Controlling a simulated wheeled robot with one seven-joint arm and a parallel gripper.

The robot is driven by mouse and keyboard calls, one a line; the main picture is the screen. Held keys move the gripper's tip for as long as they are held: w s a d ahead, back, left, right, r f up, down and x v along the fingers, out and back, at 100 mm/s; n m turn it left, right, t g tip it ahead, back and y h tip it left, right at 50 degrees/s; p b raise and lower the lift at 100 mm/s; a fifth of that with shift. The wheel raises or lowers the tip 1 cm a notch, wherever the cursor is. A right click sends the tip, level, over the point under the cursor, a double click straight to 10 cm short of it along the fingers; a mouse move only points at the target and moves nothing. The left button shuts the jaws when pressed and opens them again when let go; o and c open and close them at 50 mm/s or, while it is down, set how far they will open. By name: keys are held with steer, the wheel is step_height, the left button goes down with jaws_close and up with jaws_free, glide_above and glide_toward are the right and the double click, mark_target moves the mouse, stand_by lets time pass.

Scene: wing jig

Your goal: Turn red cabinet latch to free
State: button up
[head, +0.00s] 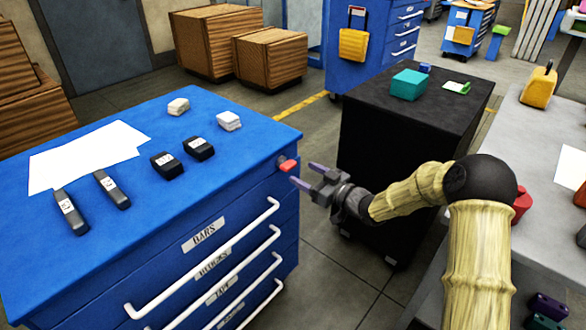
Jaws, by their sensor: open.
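The red latch (287,166) sits at the right corner of the blue cabinet (240,165), just below its top edge. It looks like a short red tab on a dark mount; its exact turn is too small to tell. My gripper (301,173) is open, with two purple-tipped fingers pointing left at the latch. The fingertips are very close to the latch, one above and one below its right end. I cannot tell whether they touch it. Nothing is held.
The cabinet has labelled drawers with white handles (203,262) on its front. Paper sheets (85,155), dark blocks and pale blocks lie on its top. A black cabinet (385,160) stands behind my gripper. A grey table (550,130) is at the right.

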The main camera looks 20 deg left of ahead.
mark_target(293, 167)
steer(key=x, duration=0.5)
steer(key=shift+w+a, duration=0.15)
steer(key=shift+a, duration=0.15)
steer(key=c, duration=1)
